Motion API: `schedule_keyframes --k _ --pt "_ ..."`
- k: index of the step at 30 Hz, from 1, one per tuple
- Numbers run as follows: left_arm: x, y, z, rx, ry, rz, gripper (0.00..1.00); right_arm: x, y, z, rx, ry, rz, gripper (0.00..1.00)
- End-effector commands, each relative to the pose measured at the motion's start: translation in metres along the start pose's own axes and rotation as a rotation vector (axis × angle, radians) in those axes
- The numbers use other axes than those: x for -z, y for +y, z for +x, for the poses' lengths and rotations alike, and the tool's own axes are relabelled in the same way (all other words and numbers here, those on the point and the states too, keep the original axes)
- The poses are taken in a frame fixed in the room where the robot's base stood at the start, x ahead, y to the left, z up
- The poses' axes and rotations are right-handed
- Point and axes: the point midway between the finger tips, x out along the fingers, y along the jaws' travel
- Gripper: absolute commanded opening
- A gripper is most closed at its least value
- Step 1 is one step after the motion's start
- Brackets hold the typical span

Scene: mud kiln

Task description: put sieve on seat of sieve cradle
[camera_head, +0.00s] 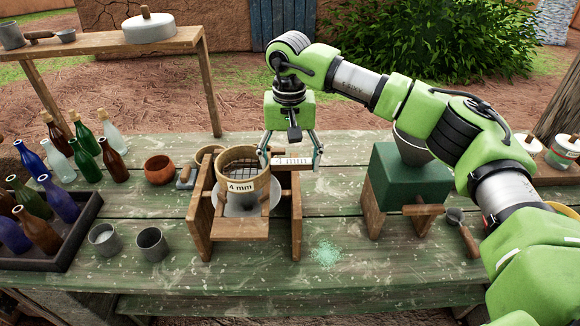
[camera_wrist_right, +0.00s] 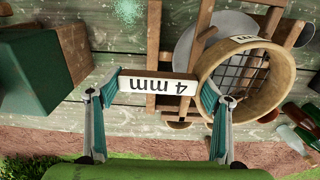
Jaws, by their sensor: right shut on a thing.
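The sieve (camera_head: 240,182) is a round wooden ring with a dark wire mesh and a "4 mm" label. It is at the top of the wooden sieve cradle (camera_head: 203,232), over a grey metal cone. In the right wrist view, the sieve (camera_wrist_right: 279,88) overlaps the cone off-centre; I cannot tell whether it rests fully on the seat. My right gripper (camera_head: 291,158) is at the sieve's right side, its fingers shut across a pale "4 mm" plate (camera_wrist_right: 150,86) beside the ring. My left gripper is out of view.
A green box (camera_head: 405,178) on a wooden stand is to the right. Two metal cups (camera_head: 152,244) and a dark tray of bottles (camera_head: 60,262) are to the left. Pale green powder (camera_head: 326,253) lies on the table right of the cradle, with clear boards around it.

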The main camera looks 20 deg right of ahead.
Motion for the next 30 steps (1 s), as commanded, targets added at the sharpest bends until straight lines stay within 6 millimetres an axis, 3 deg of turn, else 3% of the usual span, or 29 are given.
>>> schedule_keyframes --k 1,4,17,18,20,30 --pt "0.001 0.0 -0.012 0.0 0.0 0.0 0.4 -0.003 0.0 0.004 -0.002 -0.007 -0.002 0.48" --pt "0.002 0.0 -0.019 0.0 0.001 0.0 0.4 -0.003 0.0 0.018 -0.002 -0.005 -0.001 0.48" --pt "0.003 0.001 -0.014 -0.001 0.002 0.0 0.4 -0.002 -0.001 0.031 0.0 -0.002 0.0 0.48" --pt "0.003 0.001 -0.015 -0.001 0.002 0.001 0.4 -0.002 -0.001 0.03 0.0 -0.002 0.0 0.77" --pt "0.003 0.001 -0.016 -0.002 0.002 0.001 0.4 -0.002 -0.001 0.03 0.0 -0.002 0.0 0.89" --pt "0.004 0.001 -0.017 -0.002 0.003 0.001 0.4 -0.002 -0.001 0.029 0.0 -0.002 0.0 0.89"
